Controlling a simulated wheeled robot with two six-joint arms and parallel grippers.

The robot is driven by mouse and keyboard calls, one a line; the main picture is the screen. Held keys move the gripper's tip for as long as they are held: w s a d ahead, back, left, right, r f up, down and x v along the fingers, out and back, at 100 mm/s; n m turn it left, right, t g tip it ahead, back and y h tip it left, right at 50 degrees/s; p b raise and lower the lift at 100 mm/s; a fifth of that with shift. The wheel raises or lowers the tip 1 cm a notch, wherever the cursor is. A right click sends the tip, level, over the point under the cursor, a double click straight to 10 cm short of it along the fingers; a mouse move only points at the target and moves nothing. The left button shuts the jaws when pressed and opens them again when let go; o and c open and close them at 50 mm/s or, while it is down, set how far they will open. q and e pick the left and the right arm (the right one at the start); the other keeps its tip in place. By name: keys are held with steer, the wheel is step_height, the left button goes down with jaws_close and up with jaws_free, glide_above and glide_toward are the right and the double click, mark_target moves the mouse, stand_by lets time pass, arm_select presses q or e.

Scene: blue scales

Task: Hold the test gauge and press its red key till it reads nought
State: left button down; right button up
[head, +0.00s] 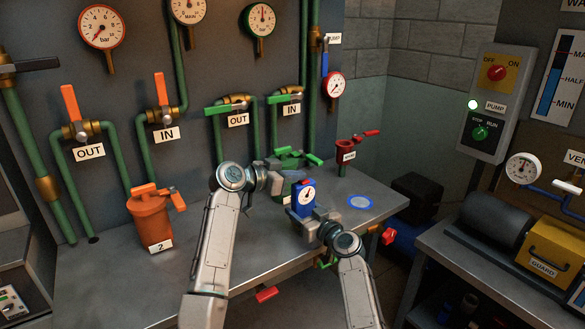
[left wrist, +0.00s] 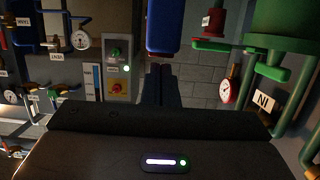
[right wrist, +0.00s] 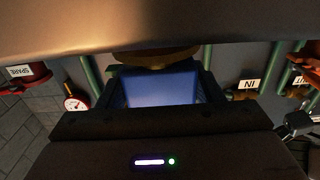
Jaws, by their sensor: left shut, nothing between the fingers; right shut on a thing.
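The test gauge (head: 303,205) is a blue body with a white dial on its front, upright above the bench in the head view. My right gripper (head: 308,218) is shut on it. In the right wrist view its blue face (right wrist: 160,89) fills the space between the fingers. My left gripper (head: 286,183) is shut and empty, close beside the upper left of the gauge. In the left wrist view its closed fingers (left wrist: 160,85) point toward the blue body (left wrist: 165,27).
Behind my left gripper stands a green vessel (head: 290,157). A blue-ringed disc (head: 361,202) marks clear bench (head: 215,265). Pipes and valves line the wall.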

arm_select(q)
steer(key=shift+f, duration=0.1)
steer(key=shift+f, duration=0.65)
steer(key=shift+s+f, duration=0.1)
steer(key=shift+f, duration=0.2)
arm_select(e)
steer(key=shift+s+r, duration=0.1)
arm_select(q)
steer(key=shift+r, duration=0.4)
step_height(320, 180, up, 3)
steer(key=r+v, duration=0.1)
steer(key=v, duration=0.9)
